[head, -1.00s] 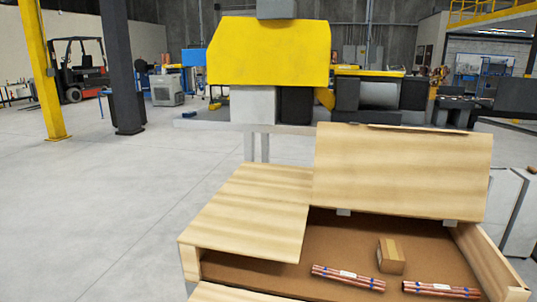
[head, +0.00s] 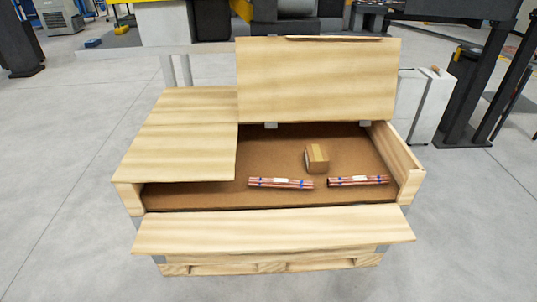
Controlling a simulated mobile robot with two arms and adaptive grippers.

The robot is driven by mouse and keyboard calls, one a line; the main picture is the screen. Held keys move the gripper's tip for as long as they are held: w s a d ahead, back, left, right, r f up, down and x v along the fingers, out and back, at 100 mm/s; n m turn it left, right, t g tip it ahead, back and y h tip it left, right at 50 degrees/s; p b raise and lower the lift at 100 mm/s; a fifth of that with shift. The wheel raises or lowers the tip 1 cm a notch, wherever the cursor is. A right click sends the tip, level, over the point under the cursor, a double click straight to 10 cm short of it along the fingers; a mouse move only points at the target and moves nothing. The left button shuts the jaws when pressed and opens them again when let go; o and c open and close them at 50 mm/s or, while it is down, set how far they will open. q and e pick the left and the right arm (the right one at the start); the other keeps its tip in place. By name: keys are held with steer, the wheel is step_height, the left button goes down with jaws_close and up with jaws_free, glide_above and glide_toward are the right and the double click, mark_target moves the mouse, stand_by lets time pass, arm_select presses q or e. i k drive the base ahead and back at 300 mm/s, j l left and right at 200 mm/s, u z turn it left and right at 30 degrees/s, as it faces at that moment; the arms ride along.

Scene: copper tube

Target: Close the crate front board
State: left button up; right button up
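The wooden crate (head: 410,184) stands on a pallet base in the middle of the head view. Its front board (head: 270,232) is folded outward and lies nearly flat along the front edge, so the front is open. One lid panel (head: 318,78) stands raised at the back right. Another lid panel (head: 180,150) lies flat over the left part. Inside, on the brown floor, are two bundles of copper tubes, one in the middle (head: 280,183) and one at the right (head: 358,180), and a small cardboard box (head: 316,158). Neither of my grippers shows.
Grey machinery stands behind the crate. A light grey cabinet (head: 432,105) and a dark frame (head: 470,90) stand close to its right. The concrete floor (head: 60,200) is clear on the left, in front and at the front right.

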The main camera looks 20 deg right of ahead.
mark_target(180, 233)
steer(key=i+l+z, duration=0.1)
steer(key=z, duration=0.3)
steer(key=i+z, duration=0.1)
steer(key=z, duration=0.3)
steer(key=i+z, duration=0.1)
steer(key=z, duration=0.3)
steer(key=i+z, duration=0.15)
steer(key=z, duration=0.25)
